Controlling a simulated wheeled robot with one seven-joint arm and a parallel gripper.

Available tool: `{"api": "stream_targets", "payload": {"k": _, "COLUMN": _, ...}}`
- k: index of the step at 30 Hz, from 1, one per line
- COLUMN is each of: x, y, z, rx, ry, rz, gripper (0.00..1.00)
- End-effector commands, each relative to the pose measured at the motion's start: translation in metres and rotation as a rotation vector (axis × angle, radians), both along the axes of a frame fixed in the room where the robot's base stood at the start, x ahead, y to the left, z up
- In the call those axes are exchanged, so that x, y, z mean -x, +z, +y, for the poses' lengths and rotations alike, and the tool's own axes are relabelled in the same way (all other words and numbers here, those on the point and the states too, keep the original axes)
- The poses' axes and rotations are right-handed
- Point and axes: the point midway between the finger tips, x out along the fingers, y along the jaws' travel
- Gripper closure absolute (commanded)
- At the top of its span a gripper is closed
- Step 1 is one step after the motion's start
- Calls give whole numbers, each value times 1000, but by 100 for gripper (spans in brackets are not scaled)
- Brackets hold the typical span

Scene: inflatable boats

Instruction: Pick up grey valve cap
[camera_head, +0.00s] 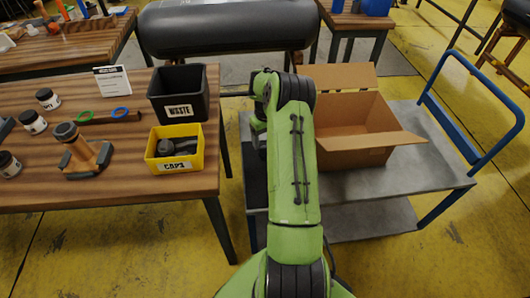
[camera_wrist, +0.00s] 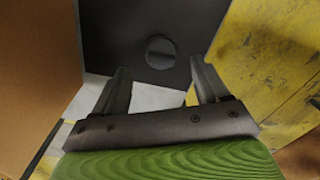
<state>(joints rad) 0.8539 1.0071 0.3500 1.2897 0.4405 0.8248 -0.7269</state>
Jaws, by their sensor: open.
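Dark grey caps (camera_head: 182,146) lie in the yellow bin labelled CAPS (camera_head: 177,167) on the wooden table; they are small and overlap, so I cannot tell them apart well. No cap shows in the wrist view.
A black WASTE bin (camera_head: 180,94) stands behind the yellow bin. A valve-like piece on a wooden stand (camera_head: 85,155), jars (camera_head: 33,122) and two rings (camera_head: 120,112) are to the left. An open cardboard box (camera_head: 355,130) sits on the grey cart (camera_head: 430,150) at right.

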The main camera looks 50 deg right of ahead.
Motion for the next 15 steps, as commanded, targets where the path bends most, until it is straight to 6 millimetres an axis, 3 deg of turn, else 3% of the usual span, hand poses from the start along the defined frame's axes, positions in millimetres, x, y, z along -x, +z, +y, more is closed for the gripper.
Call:
{"api": "stream_targets", "payload": {"k": 9, "x": 1, "y": -51, "z": 1, "rx": -2, "ry": -1, "rz": 1, "gripper": 26}}
{"api": "stream_targets", "payload": {"k": 15, "x": 1, "y": -51, "z": 0, "rx": 1, "ry": -1, "rz": 0, "gripper": 26}}
